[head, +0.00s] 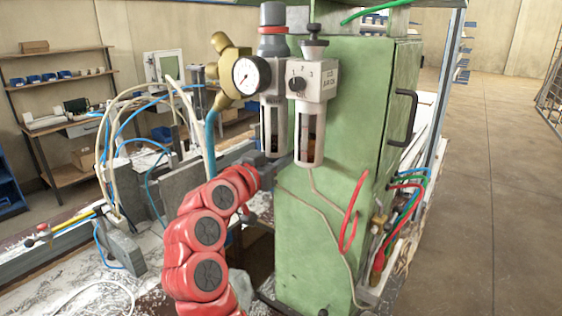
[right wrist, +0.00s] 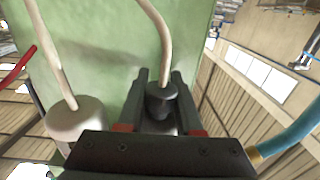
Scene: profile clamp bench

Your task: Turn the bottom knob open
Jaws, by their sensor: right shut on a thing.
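The air unit is mounted on the green cabinet, with two clear-windowed metal bowls, the left bowl (head: 273,128) and the right bowl (head: 309,133). My right gripper (head: 272,164) reaches up from below to the underside of the left bowl. In the right wrist view, its two dark fingers are shut around the black bottom knob (right wrist: 161,97), one on each side. A pale tube (right wrist: 154,40) runs from the knob. In the head view the gripper hides the knob. My left gripper is in neither view.
The green cabinet (head: 330,220) stands close to the right of my arm. A pressure gauge (head: 250,75) and a blue hose (head: 210,140) are at the upper left. Red hose (head: 352,215) loops hang on the cabinet front. The bench is cluttered with cables.

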